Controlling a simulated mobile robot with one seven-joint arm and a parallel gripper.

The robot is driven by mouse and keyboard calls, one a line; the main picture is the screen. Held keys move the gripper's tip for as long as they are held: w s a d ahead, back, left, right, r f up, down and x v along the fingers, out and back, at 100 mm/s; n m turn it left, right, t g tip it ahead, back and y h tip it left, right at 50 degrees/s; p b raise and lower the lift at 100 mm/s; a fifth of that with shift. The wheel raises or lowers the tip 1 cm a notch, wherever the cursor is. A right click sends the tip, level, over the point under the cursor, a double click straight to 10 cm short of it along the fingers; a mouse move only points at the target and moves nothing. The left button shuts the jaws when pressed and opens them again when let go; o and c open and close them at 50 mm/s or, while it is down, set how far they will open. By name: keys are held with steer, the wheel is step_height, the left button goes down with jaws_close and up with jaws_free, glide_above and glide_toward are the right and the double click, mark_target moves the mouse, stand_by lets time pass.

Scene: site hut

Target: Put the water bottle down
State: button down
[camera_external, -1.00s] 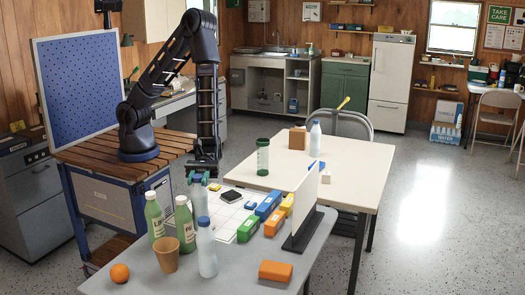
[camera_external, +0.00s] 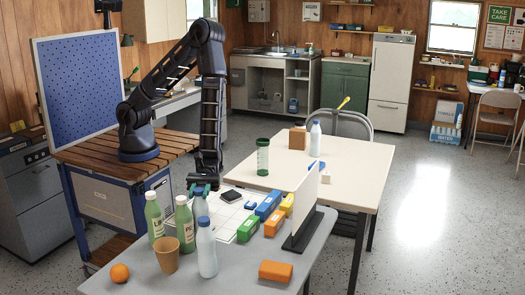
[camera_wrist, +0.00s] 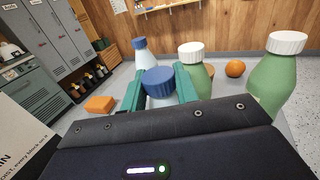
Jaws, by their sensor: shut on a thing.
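In the wrist view the teal fingers (camera_wrist: 158,88) close on both sides of this bottle's blue cap (camera_wrist: 160,80). The held bottle looks upright. Its base is hidden behind nearer bottles, so I cannot tell whether it touches the table. A second blue-capped bottle (camera_external: 206,252) stands just in front of it; it also shows in the wrist view (camera_wrist: 140,60).
Two green bottles (camera_external: 154,214) (camera_external: 184,222), a brown cup (camera_external: 167,254) and an orange (camera_external: 119,272) stand to the left and front on the grey table (camera_external: 240,262). Coloured boxes (camera_external: 248,228) and an upright white panel (camera_external: 306,208) stand to the right. An orange block (camera_external: 275,271) lies near the front.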

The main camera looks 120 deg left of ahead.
steer(key=c, duration=1.1)
jaws_free()
steer(key=shift+o, duration=0.2)
steer(key=shift+r, duration=0.1)
steer(key=v, duration=1.2)
steer(key=s+a+r+m+g+y, duration=0.1)
steer(key=s+r+m+g+y, duration=0.2)
steer(key=s+r+m+g, duration=0.35)
steer(key=s+a+r+m+g+y, duration=0.2)
steer(key=s+r+m+g, duration=0.1)
steer(key=s+r+m, duration=0.55)
steer(key=s+a+r+m+t+y, duration=0.3)
steer(key=s+a+r+y, duration=0.2)
steer(key=a, duration=0.4)
steer(key=s+a+r+m+t+y, duration=0.4)
steer(key=s+a+r+y, duration=0.2)
steer(key=s+a+r, duration=0.2)
steer(key=shift+s+a+r+m+y, duration=0.2)
steer(key=shift+a+r+m+y, duration=0.1)
steer(key=shift+a+r, duration=0.3)
steer(key=shift+d+r, duration=0.1)
